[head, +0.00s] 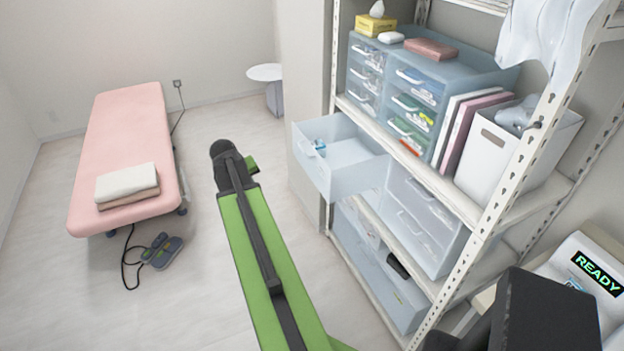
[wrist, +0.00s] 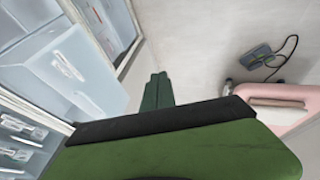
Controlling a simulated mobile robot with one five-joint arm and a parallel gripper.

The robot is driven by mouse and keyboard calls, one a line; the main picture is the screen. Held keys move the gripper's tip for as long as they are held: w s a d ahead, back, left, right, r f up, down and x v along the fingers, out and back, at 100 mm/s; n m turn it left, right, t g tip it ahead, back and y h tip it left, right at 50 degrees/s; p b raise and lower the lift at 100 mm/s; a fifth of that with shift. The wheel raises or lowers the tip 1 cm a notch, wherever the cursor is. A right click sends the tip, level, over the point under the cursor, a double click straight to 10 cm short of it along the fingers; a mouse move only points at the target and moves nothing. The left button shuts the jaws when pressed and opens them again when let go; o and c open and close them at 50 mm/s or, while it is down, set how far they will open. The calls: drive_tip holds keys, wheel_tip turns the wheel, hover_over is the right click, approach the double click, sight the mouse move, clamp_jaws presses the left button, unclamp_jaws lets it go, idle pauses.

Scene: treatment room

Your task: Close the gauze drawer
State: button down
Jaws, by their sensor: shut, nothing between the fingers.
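An open, pale translucent drawer (head: 353,166), which I take to be the gauze drawer, sticks out of the shelf unit, with a white handle on its front and a small blue-and-white item inside. No label is readable. It appears as a pale blue box at the left of the wrist view (wrist: 95,75). My gripper (head: 252,164) is left of the drawer front in the head view, apart from it, mostly hidden behind my green arm. In the wrist view its dark green fingers (wrist: 157,88) are together, with nothing between them, over the floor.
The metal shelf rack (head: 470,215) holds small drawer units (head: 440,75), folders and a white bin (head: 510,150). A pink treatment bed (head: 125,130) with folded towels stands left, a foot pedal (head: 163,252) on the floor beside it. Floor between bed and rack is clear.

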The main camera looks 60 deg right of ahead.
drive_tip(key=s+d+m+g+h, duration=0.1)
drive_tip(key=s+d, duration=0.4)
drive_tip(key=d, duration=0.2)
drive_tip(key=s+d+m+h, duration=0.1)
drive_tip(key=s+d, duration=0.3)
drive_tip(key=d, duration=0.3)
drive_tip(key=b, duration=0.9)
approach(316, 175)
drive_tip(key=shift+x, duration=2.2)
